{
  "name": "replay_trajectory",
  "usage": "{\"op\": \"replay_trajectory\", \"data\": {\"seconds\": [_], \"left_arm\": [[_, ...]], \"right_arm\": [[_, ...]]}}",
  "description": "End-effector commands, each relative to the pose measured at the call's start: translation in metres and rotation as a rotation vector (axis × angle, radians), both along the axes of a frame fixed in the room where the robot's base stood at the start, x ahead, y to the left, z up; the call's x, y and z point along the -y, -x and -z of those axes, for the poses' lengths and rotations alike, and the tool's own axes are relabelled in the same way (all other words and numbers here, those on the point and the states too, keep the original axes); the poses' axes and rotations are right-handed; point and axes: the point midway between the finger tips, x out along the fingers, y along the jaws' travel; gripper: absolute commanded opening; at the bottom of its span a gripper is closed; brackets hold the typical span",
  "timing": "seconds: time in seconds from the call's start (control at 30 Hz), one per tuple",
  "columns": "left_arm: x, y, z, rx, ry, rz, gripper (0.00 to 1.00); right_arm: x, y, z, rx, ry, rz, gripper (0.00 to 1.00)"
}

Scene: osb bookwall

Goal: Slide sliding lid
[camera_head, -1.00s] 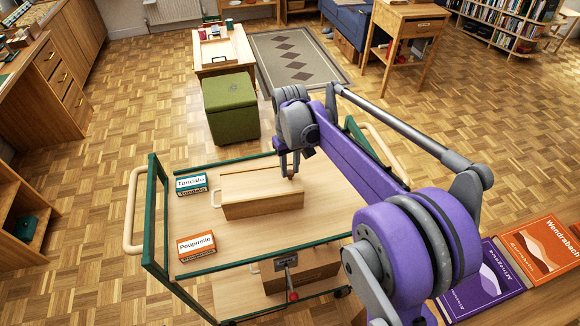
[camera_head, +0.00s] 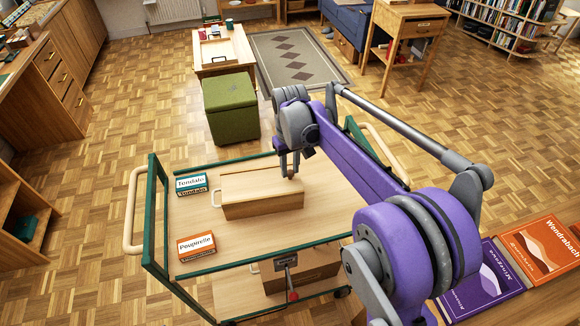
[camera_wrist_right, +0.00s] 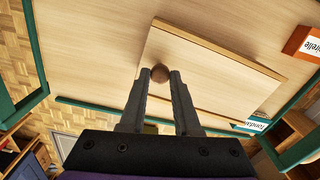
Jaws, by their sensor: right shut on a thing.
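A long wooden box (camera_head: 262,207) lies on the top of a trolley. Its flat wooden sliding lid (camera_head: 250,186) covers the top, and the lid also shows in the right wrist view (camera_wrist_right: 215,75). A small round brown knob (camera_wrist_right: 160,73) sits near the end of the lid at my gripper. My right gripper (camera_head: 290,174) is over the right end of the box. In the wrist view its two fingers (camera_wrist_right: 160,76) are shut on the knob, one on each side. The fingers partly hide the knob in the head view. My left gripper is not in view.
The trolley (camera_head: 215,243) has green rails and pale handles. A teal-labelled box (camera_head: 191,186) and an orange-labelled box (camera_head: 197,246) stand left of the wooden box. Bare trolley top lies in front of it. Books (camera_head: 540,250) lie at the lower right.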

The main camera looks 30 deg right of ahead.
Motion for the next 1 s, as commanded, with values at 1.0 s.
{"op": "replay_trajectory", "data": {"seconds": [1.0], "left_arm": [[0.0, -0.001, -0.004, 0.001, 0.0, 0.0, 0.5]], "right_arm": [[0.099, 0.032, -0.001, 0.001, 0.002, 0.006, 0.0]]}}
